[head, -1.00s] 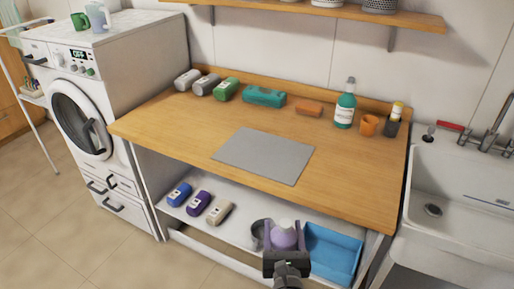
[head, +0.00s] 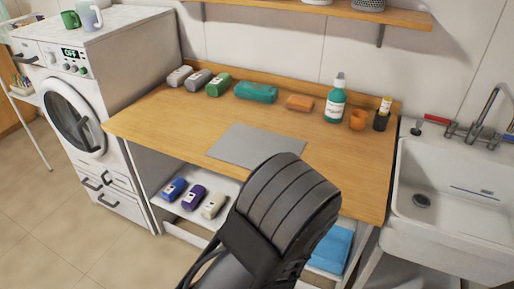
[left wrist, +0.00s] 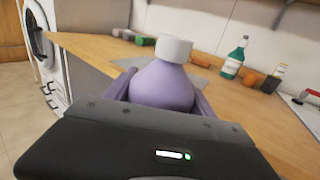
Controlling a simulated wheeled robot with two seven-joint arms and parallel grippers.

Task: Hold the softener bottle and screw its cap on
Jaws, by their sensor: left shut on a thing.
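The softener bottle (left wrist: 160,90) is purple with a rounded body, and shows in the left wrist view. A whitish cylindrical cap (left wrist: 173,49) sits at its top; I cannot tell how tight it is. My left gripper (left wrist: 162,100) is shut on the bottle, one finger on each side of the body. The bottle appears upright or nearly so, in front of the wooden counter. In the head view my dark arm hides the bottle and the gripper. My right gripper is not in view.
A grey mat (head: 240,141) lies on the wooden counter (head: 180,120), largely clear around it. Along the back stand a teal bottle (head: 335,105), an orange cup (head: 358,120) and several packs and bottles. A sink (head: 455,190) is at right.

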